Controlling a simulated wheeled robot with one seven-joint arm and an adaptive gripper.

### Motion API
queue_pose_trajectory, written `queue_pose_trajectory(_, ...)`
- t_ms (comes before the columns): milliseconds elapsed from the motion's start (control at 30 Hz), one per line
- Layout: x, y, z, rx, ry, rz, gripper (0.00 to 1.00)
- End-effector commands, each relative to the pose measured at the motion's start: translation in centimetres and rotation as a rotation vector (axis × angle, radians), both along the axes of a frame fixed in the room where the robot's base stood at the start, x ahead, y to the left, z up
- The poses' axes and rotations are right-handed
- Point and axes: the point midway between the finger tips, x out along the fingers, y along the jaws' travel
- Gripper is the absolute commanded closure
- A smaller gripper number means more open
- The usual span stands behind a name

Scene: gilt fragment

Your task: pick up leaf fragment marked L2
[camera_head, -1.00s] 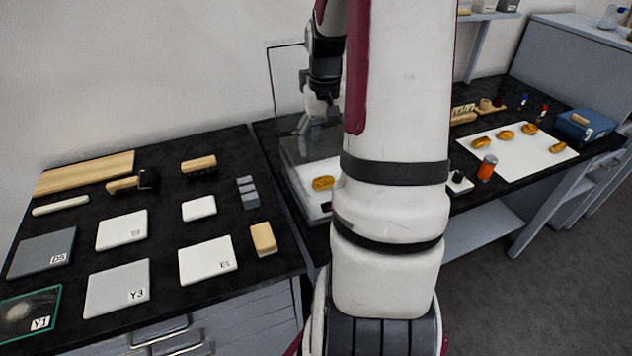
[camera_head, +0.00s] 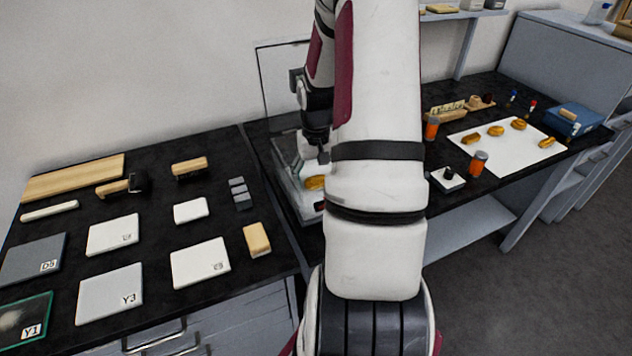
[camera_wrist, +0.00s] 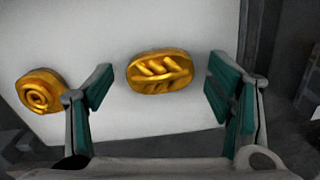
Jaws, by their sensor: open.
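A gold oval fragment with raised leaf-like ribs (camera_wrist: 158,70) lies on a white surface in the wrist view. My gripper (camera_wrist: 160,90) is open, with one green-padded finger on each side of this fragment and visible gaps to both. I cannot read an L2 mark on it. A round gold spiral fragment (camera_wrist: 40,92) lies to the left, beside the left finger's outer side. In the head view, my gripper (camera_head: 312,158) is low over the clear-walled case, and a gold fragment (camera_head: 315,183) shows just below it. My arm hides part of this area.
The clear-walled case (camera_head: 284,185) stands close around the gripper. To the right, a white sheet (camera_head: 500,150) holds several gold fragments, with orange-bodied jars (camera_head: 478,163) nearby. The left table has plates, such as Y3 (camera_head: 110,293), and wooden-handled tools (camera_head: 189,167).

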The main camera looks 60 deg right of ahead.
Motion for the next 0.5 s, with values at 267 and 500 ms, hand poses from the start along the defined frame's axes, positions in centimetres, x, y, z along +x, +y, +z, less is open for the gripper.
queue_pose_trajectory(267,0.01,-0.01,0.04,0.0,0.0,0.0,0.51)
queue_pose_trajectory(500,0.0,-0.01,0.05,0.0,0.0,0.0,0.69)
